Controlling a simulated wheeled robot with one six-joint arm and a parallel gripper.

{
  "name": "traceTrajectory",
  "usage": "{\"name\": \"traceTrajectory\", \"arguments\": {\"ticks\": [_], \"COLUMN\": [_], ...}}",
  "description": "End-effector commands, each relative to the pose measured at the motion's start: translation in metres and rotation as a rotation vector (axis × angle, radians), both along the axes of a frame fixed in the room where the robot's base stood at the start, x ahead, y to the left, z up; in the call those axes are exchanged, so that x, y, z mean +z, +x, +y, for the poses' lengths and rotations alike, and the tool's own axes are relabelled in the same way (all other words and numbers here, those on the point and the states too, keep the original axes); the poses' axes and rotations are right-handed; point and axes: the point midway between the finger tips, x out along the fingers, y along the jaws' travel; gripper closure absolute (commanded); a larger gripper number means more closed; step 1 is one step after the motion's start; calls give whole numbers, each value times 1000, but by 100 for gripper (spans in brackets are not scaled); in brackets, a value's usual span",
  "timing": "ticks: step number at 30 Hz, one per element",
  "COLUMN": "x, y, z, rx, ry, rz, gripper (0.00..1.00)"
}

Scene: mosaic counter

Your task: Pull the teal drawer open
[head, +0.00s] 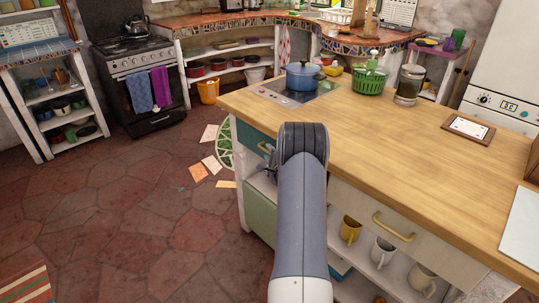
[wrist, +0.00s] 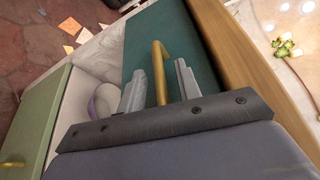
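The teal drawer (head: 247,135) is at the near left end of the wooden-topped island in the head view, partly hidden by my arm. Its teal front (wrist: 197,58) fills the middle of the wrist view, right under the counter edge. The drawer looks shut. Its brass bar handle (wrist: 159,68) stands out from the front, and its end also shows in the head view (head: 264,147). My gripper (wrist: 160,82) is open, with one finger on each side of the handle and a small gap at both sides. My gripper is mostly hidden behind my arm in the head view.
Below the drawer are an open shelf and a pale green front (head: 259,214). The tiled floor (head: 130,220) to the left is mostly clear.

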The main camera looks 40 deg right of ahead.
Motion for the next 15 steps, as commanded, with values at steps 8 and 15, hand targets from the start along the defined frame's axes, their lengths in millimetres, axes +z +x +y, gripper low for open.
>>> {"name": "traceTrajectory", "arguments": {"ticks": [8,15], "x": [0,0], "y": [0,0], "z": [0,0], "rx": [0,0], "ry": [0,0], "rz": [0,1], "gripper": [85,100]}}
